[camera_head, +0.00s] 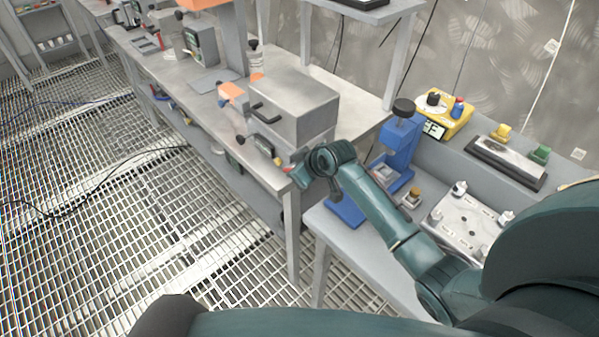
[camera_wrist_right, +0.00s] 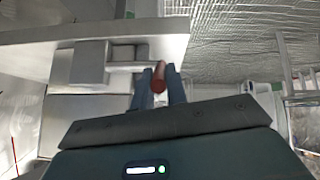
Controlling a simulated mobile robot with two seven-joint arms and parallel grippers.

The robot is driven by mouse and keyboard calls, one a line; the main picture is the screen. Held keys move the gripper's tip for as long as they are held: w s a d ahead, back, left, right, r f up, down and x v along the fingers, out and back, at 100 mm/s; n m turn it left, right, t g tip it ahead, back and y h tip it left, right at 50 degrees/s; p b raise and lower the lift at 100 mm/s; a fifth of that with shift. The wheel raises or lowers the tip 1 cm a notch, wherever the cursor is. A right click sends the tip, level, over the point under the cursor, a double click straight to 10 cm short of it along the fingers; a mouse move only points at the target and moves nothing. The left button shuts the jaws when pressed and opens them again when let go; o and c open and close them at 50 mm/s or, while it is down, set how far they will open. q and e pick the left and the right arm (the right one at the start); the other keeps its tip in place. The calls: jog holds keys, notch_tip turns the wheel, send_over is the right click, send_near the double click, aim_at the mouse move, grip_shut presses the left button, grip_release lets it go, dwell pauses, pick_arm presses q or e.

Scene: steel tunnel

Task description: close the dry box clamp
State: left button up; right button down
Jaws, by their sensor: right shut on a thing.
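The dry box (camera_head: 292,104) is a grey metal box with a dark bar handle on its front, standing near the bench's front edge. My right gripper (camera_head: 284,167) is at the front of the bench, just below and right of the box. In the right wrist view, its two blue-grey fingers (camera_wrist_right: 160,88) are closed around a red-tipped clamp lever (camera_wrist_right: 159,77), which points away from the camera. The rest of the clamp is largely hidden by the fingers and wrist. My left gripper is out of view.
The grey bench (camera_head: 352,118) runs back to the left. An orange-topped device (camera_head: 233,95) stands left of the box. The grated floor (camera_head: 150,220) is open in front.

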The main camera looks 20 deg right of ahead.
jog(key=shift+w+r+g, duration=0.3)
jog(key=shift+r+g, duration=0.05)
jog(key=shift+g, duration=0.35)
jog(key=shift+h, duration=0.3)
jog(key=c, duration=1.4)
grip_release()
jog(key=shift+a, duration=0.1)
jog(key=shift+r, duration=0.1)
jog(key=v, duration=1.3)
